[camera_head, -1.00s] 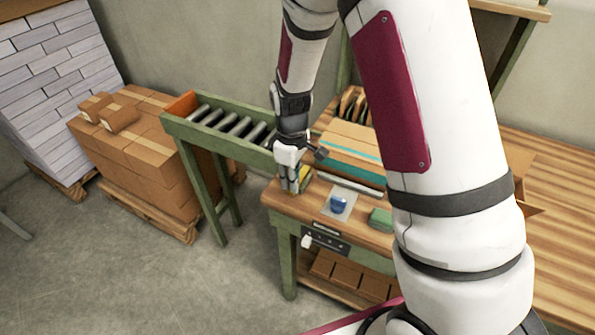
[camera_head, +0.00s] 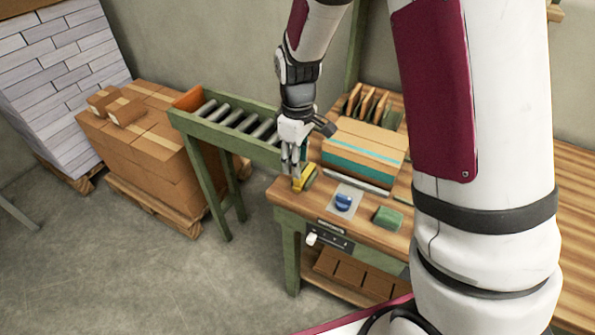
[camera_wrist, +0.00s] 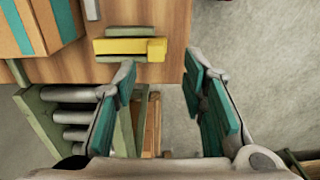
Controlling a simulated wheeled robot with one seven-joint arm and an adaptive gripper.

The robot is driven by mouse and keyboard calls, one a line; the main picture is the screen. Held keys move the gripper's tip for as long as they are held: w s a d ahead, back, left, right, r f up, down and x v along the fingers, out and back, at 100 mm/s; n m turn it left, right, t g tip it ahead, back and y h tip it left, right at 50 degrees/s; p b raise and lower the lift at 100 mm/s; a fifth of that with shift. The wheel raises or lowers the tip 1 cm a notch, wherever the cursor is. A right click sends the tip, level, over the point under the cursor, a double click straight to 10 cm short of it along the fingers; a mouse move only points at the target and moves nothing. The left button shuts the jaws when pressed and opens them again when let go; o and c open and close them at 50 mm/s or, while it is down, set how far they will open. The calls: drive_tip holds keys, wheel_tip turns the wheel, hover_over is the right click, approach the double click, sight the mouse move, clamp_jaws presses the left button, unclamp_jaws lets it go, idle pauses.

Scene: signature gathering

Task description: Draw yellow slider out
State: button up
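The yellow slider (camera_head: 306,178) lies at the left end of the wooden workbench, close to its edge. In the wrist view the yellow slider (camera_wrist: 122,46) is a flat bar with a squarer block at its right end, set on a dull green base. My gripper (camera_head: 294,168) is just above and beside it in the head view. In the wrist view my gripper (camera_wrist: 162,72) has its two green-padded fingers spread wide with nothing between them.
The workbench (camera_head: 286,193) carries a blue object (camera_head: 343,202) on a pale sheet, a green block (camera_head: 388,218) and a large carton (camera_head: 362,148). A roller conveyor (camera_head: 238,122) stands to the left, with stacked boxes (camera_head: 150,150) beyond it.

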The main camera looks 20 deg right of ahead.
wheel_tip(320, 180, up, 6)
idle(0.6)
drive_tip(key=s+d+r+m+t, duration=0.2)
drive_tip(key=s+r+m+t, duration=0.15)
drive_tip(key=s+r, duration=0.8)
drive_tip(key=s+d+r+m+t, duration=0.1)
drive_tip(key=s+r+m, duration=0.4)
drive_tip(key=s, duration=0.6)
drive_tip(key=shift+d+r+t, duration=0.35)
drive_tip(key=shift+r+t, duration=0.1)
drive_tip(key=shift+r, duration=0.1)
drive_tip(key=shift+s+m, duration=0.1)
drive_tip(key=shift+m, duration=0.15)
